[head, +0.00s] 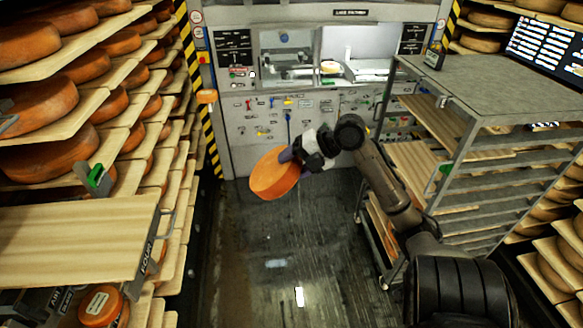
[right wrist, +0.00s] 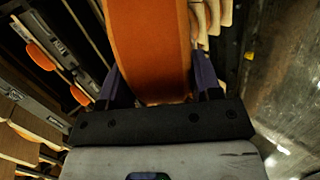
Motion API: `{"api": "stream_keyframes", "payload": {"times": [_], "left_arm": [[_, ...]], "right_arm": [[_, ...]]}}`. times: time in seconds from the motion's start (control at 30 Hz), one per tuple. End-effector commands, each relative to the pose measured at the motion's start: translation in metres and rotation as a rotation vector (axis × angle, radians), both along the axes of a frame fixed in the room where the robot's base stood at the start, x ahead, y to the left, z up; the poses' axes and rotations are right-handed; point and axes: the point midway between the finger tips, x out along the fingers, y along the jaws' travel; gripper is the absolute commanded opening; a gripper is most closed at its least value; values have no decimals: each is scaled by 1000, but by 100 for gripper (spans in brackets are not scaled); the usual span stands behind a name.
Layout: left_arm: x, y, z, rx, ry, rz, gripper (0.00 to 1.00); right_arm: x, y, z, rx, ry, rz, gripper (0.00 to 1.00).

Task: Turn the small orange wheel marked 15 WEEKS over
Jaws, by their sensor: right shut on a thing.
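A small orange wheel (head: 272,176) is held in the air over the aisle in the head view, its flat face tilted. My right gripper (head: 290,157) is shut on its upper right edge. In the right wrist view the orange rim (right wrist: 150,45) stands between the two dark fingers of the right gripper (right wrist: 157,80). No 15 WEEKS mark is readable on the sides of the held wheel that I see. Another orange wheel with a white label (head: 100,305) lies low at the left; its print is too small to read. My left gripper is not in view.
A bare wooden board (head: 70,240) sticks out from the left rack, which holds several large wheels. A metal-topped rack cart (head: 500,85) stands at the right. A grey machine panel (head: 290,110) closes the far end. The aisle floor (head: 275,250) is clear.

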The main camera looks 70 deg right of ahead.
Motion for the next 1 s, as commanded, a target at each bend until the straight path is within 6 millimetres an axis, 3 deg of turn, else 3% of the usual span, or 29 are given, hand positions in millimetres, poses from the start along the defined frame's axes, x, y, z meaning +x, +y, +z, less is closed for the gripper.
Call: {"api": "stream_keyframes", "payload": {"times": [1.0], "left_arm": [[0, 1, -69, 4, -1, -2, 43]], "right_arm": [[-8, -2, -18, 83, -323, 0, 0]]}}
